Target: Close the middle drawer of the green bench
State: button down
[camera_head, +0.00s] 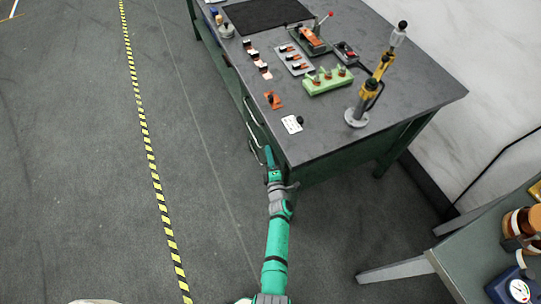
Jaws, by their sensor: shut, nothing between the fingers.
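The green bench (318,170) with a dark grey top stands at upper centre, its drawer side facing left and seen steeply from above. Pale bar handles (254,140) show along that side, near the bench's front corner. The drawer fronts are mostly hidden under the top's edge and behind my arm, so I cannot tell which handle belongs to the middle drawer or how far it stands out. My gripper (269,154) is at the end of my green arm, shut and empty, close beside the handles. I cannot tell whether it touches a drawer.
The bench top holds an orange-and-black clamp stand (368,95), a green fixture block (327,81), a grey plate with small parts (293,60) and a white card (292,124). Another table (470,262) stands at lower right. The floor left of the bench is clear, with a yellow-black stripe (150,150).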

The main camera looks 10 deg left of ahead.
jog(key=shift+w+d, duration=0.25)
jog(key=shift+d, duration=0.1)
jog(key=shift+d+r, duration=0.1)
jog(key=s, duration=1.2)
